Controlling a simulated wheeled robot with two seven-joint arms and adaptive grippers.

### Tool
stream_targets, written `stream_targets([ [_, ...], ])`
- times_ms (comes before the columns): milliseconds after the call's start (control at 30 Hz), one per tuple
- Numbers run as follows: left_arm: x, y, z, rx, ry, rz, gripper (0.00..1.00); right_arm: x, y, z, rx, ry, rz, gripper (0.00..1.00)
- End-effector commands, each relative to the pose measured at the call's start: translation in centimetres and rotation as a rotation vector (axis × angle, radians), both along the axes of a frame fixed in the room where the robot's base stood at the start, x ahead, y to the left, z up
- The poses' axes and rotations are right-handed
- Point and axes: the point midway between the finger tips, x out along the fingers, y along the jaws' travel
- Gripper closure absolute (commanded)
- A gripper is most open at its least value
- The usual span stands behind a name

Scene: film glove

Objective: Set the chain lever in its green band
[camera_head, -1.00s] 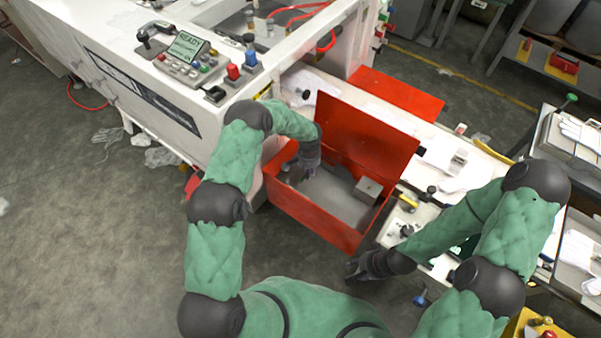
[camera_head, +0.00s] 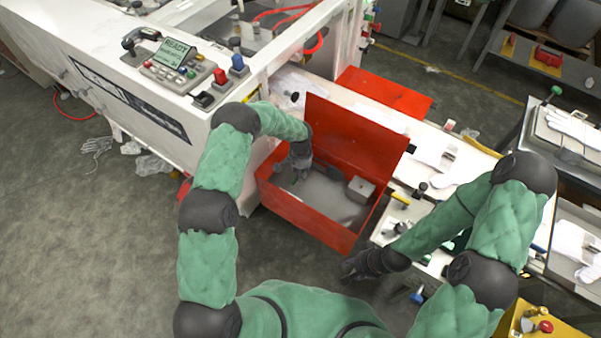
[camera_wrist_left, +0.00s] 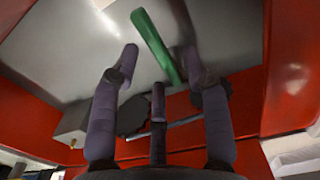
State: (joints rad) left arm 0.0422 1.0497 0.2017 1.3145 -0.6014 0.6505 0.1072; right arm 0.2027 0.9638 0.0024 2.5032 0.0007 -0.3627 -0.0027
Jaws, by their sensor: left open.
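My left gripper (camera_head: 300,160) reaches down into an open red box with a grey metal floor. In the left wrist view its fingers (camera_wrist_left: 160,60) are spread, with nothing held between them. A green strip (camera_wrist_left: 157,45), likely the green band, lies on the grey floor beyond the fingertips. A dark rounded knob (camera_wrist_left: 133,115) and a thin rod (camera_wrist_left: 185,121), perhaps the chain lever, show partly hidden behind the fingers; the knob also shows in the head view (camera_head: 335,173). My right gripper (camera_head: 357,268) hangs outside the box's front right corner; its fingers are too small to judge.
The red box (camera_head: 300,217) has its lid (camera_head: 350,140) raised at the back. A grey block (camera_head: 361,188) sits inside at the right. A white machine with a control panel (camera_head: 180,65) stands at left, and a white bench at right. Gloves lie on the floor.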

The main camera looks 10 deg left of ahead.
Motion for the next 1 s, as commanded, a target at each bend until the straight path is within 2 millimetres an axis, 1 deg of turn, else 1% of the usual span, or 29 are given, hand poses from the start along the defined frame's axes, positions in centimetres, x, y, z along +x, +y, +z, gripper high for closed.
stream_targets([
  [300, 0.1, 0.0, 6.2, 0.000, -0.004, 0.000, 0.54, 0.0, 0.0, 0.0, 0.000, 0.000, 0.000, 0.60],
  [500, 0.1, 0.0, 9.3, 0.000, -0.003, -0.001, 0.54, 0.0, 0.0, 0.0, 0.000, 0.000, 0.000, 0.60],
  [700, 0.0, 0.0, 10.7, 0.000, -0.001, 0.000, 0.54, 0.0, 0.0, 0.0, 0.000, 0.000, 0.000, 0.60],
  [1000, 0.0, 0.0, 10.9, 0.000, 0.000, 0.000, 0.54, 0.0, 0.0, 0.0, 0.000, 0.000, 0.000, 0.60],
])
